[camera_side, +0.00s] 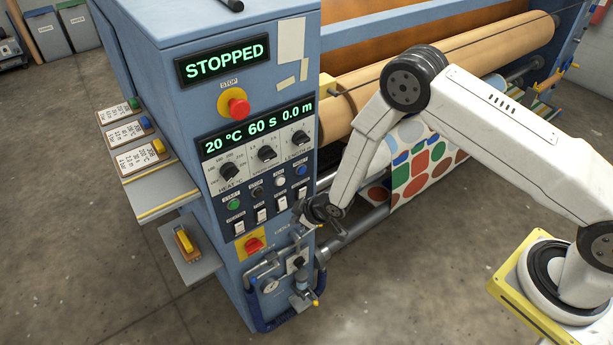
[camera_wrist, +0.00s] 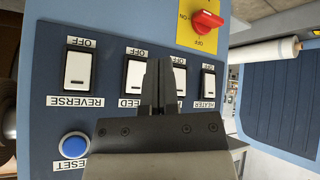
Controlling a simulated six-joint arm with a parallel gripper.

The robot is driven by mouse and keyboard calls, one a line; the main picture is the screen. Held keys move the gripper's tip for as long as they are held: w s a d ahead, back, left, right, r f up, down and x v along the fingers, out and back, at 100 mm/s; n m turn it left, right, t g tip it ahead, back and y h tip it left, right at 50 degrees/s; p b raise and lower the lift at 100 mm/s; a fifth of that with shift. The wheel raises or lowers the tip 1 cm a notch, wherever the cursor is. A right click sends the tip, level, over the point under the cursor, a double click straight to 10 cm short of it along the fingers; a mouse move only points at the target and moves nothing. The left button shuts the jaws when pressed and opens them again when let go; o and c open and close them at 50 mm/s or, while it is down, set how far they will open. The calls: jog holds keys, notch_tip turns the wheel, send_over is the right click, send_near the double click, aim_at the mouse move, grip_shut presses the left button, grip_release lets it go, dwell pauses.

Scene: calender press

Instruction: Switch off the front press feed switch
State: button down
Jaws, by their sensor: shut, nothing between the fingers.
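The control panel carries a row of white rocker switches. In the wrist view, which looks upside down, the switch labelled "...EED" (camera_wrist: 134,75) is left of my fingers, with its first letter hidden. It also shows in the side view (camera_side: 282,203), third from the left. "OFF" is printed at its lower end on the panel. I cannot tell which way its rocker is pressed. My gripper (camera_wrist: 160,60) is shut and empty, its fingertips over the gap between this switch and a partly hidden one (camera_wrist: 180,80). In the side view my gripper (camera_side: 298,208) is close to the panel; contact is unclear.
The reverse switch (camera_wrist: 78,70) and heater switch (camera_wrist: 208,84) flank the middle two. A blue reset button (camera_wrist: 74,145) and red rotary knob (camera_wrist: 207,20) are close by. The upper display (camera_side: 224,60) reads STOPPED. Pipes and valves (camera_side: 270,285) stand below the panel.

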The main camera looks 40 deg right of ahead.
jog(key=shift+w+f, duration=0.2)
jog(key=shift+w, duration=1.15)
jog(key=shift+w+f, duration=0.1)
jog(key=shift+w, duration=0.6)
dwell(2.0)
jog(key=shift+s, duration=0.15)
jog(key=shift+s, duration=0.55)
dwell(0.5)
jog(key=shift+s+r, duration=0.25)
jog(key=shift+s, duration=1)
jog(key=shift+s+r, duration=0.2)
jog(key=shift+s, duration=1.05)
jog(key=shift+r, duration=0.1)
